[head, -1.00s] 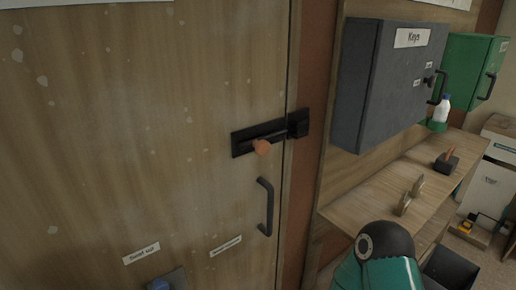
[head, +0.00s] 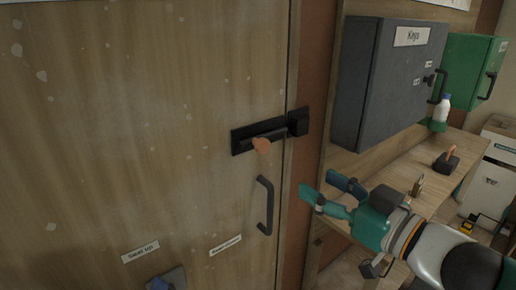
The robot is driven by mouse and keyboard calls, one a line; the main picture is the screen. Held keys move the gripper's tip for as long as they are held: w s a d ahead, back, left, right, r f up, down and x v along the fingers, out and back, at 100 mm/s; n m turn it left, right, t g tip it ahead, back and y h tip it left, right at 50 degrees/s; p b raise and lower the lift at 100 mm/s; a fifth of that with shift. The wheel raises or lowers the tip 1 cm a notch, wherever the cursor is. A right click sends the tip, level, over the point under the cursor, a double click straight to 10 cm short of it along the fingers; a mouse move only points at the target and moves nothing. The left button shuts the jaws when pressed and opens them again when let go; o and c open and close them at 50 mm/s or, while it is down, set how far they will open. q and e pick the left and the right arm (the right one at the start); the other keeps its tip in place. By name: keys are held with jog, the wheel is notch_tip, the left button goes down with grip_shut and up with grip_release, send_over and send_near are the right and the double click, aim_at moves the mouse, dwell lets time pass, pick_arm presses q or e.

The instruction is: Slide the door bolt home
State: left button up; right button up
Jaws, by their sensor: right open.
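The door bolt (head: 266,133) is a black plate and bar on the wooden door (head: 130,120), near its right edge. My right gripper (head: 328,190) has teal and dark fingers, open and empty. It is below and to the right of the bolt, apart from it, pointing left towards the door edge. My left gripper is not in view.
A black door handle (head: 266,206) stands below the bolt. A grey key cabinet (head: 388,85) juts out at the right, above a wooden shelf (head: 365,180) with small items. A green cabinet (head: 473,70) and white bottle (head: 442,108) are farther right. The door face left of the bolt is clear.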

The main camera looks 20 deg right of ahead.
jog(key=b, duration=0.3)
send_near(265, 147)
jog(key=w, duration=0.2)
jog(key=x, duration=0.5)
jog(key=b+x, duration=0.1)
jog(key=x, duration=0.2)
jog(key=shift+w+a, duration=0.15)
jog(key=shift+a, duration=0.35)
grip_shut()
